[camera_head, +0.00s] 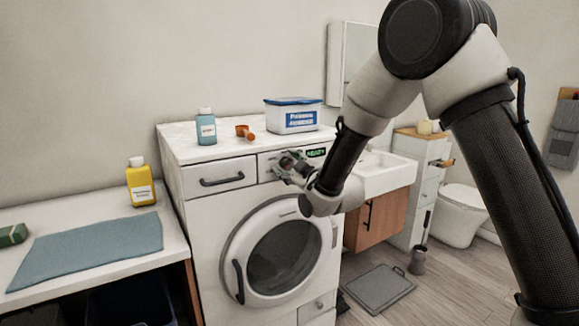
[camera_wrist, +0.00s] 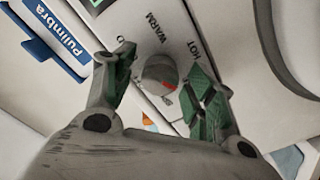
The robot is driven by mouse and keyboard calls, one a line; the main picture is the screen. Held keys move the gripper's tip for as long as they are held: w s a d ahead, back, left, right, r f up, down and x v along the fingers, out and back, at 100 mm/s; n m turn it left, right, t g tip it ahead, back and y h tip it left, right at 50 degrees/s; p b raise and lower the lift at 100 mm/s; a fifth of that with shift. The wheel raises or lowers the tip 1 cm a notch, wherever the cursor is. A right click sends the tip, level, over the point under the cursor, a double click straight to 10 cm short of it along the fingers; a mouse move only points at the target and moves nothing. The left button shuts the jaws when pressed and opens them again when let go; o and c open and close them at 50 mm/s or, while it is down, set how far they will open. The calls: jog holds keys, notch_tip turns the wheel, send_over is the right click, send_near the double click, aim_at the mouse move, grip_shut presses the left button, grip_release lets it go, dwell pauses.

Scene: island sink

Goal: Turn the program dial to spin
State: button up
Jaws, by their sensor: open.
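The washing machine (camera_head: 208,235) stands in the middle of the head view, with a lit green display (camera_head: 316,152) at the top right of its front. My gripper (camera_head: 290,165) is at the control panel beside the display and hides most of the panel there. In the wrist view, a round grey dial (camera_wrist: 159,72) with a red mark sits between the two green-padded fingers of my gripper (camera_wrist: 160,76). The fingers are apart, one on each side, with visible gaps to the dial. The words WARM and HOT are printed near the dial.
A drawer (camera_head: 220,178) is left of the panel. A yellow bottle (camera_head: 140,182) stands on the left counter. A sink (camera_head: 385,175) is at the right.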

jog(key=c, duration=1)
jog(key=shift+c, duration=0.2)
jog(key=m, duration=0.5)
jog(key=shift+m, duration=0.4)
jog(key=m, duration=0.5)
jog(key=shift+m, duration=0.7)
jog(key=o, duration=1)
jog(key=shift+o, duration=0.2)
